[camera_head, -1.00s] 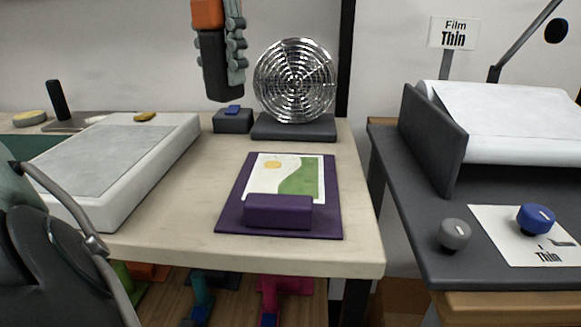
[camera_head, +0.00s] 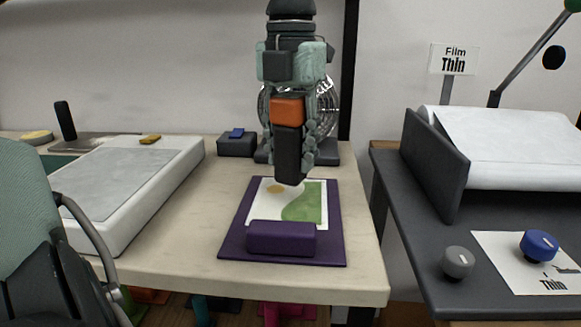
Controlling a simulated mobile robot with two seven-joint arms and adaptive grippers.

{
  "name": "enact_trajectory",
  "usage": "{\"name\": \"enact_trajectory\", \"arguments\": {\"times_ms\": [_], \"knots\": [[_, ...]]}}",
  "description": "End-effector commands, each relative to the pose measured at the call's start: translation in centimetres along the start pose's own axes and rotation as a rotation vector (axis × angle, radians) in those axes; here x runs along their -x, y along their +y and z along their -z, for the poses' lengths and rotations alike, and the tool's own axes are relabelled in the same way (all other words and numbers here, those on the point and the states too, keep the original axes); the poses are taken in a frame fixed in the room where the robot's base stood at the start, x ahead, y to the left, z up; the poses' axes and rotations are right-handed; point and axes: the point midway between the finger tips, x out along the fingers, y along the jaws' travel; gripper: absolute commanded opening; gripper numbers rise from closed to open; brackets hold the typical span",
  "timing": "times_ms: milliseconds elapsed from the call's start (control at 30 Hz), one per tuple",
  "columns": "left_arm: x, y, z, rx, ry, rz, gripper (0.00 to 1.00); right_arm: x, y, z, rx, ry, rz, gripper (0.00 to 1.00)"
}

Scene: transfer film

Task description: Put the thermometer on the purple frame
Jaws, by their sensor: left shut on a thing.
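The purple frame (camera_head: 232,240) lies flat on the light table, with a thick purple bar at its near edge. A white picture sheet with a green and yellow design (camera_head: 312,190) lies on it. My left gripper (camera_head: 306,150) points down over the far part of the frame. It is shut on an orange and black object that looks like the thermometer (camera_head: 288,150), held upright. Its dark lower end overlaps the far part of the sheet in the picture; I cannot tell if it touches. The thermometer hides part of the gripper's fingers. My right gripper is not in view.
A round metal fan (camera_head: 330,105) stands behind, mostly hidden by my gripper. A dark box with a blue button (camera_head: 237,146) is left of it. A white light box (camera_head: 185,165) takes the table's left. A dark film roller table (camera_head: 430,255) stands right, across a gap.

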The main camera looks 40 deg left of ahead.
Motion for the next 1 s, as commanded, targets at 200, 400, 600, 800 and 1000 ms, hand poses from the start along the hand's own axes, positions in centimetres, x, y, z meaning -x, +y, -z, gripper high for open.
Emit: {"name": "enact_trajectory", "arguments": {"times_ms": [200, 400, 600, 800, 1000], "knots": [[-3.1, 0.0, 0.1, -0.001, 0.003, 0.001, 0.02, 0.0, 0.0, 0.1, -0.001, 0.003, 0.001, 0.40], [-3.2, 0.0, 0.0, -0.001, 0.000, 0.000, 0.02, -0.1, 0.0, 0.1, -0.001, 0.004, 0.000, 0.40], [-3.5, 0.0, 0.0, -0.001, 0.000, 0.000, 0.02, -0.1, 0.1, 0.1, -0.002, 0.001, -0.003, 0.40], [-3.5, 0.0, 0.1, -0.001, 0.001, 0.000, 0.54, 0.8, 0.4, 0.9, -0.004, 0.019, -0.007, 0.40], [-3.5, 0.0, 0.1, -0.001, 0.002, 0.000, 0.59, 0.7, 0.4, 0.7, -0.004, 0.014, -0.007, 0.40]]}}
